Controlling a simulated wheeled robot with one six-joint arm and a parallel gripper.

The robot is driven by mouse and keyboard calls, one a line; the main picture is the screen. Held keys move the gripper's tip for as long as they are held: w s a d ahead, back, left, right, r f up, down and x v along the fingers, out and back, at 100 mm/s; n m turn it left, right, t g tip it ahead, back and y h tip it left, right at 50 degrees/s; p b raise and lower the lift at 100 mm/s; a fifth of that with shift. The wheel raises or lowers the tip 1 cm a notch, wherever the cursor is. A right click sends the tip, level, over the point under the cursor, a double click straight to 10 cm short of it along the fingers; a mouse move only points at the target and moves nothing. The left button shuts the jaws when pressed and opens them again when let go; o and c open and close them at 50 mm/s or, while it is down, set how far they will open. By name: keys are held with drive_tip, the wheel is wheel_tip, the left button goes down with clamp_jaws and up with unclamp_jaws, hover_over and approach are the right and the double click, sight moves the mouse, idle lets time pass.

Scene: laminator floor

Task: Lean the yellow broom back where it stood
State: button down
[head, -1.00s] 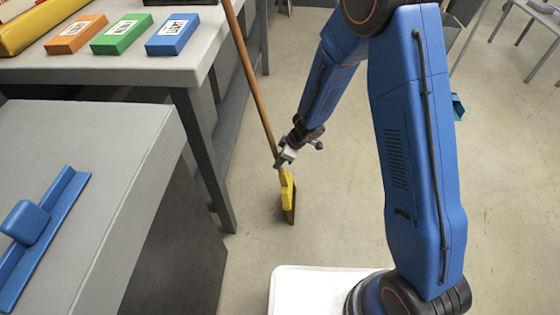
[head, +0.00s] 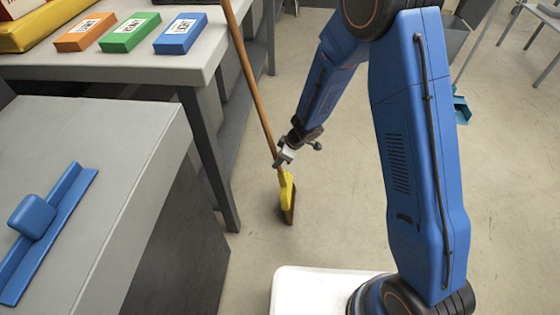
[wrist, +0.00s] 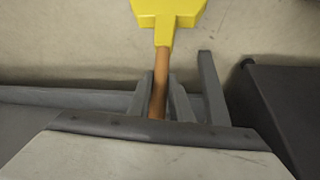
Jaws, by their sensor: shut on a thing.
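The yellow broom (head: 287,190) has a long orange-brown wooden handle (head: 250,80) and a yellow head with dark bristles. It is tilted, with the head low near the floor and the handle rising up to the left past the table edge. I cannot tell if the bristles touch the floor. My gripper (head: 280,160) is shut on the handle just above the yellow head. In the wrist view the gripper fingers (wrist: 160,98) stand on both sides of the handle, with the yellow head (wrist: 167,15) at the top.
A grey table (head: 120,65) holds orange (head: 85,32), green (head: 130,32) and blue (head: 180,34) labelled boxes. A nearer grey surface (head: 125,125) carries a blue bar with a block (head: 45,225). A blue dustpan (head: 461,105) stands at the right. The floor between is clear.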

idle(0.4)
drive_tip(key=c, duration=1.5)
unclamp_jaws()
drive_tip(key=shift+c, duration=0.2)
drive_tip(key=v, duration=1.7)
drive_tip(key=shift+r, duration=0.25)
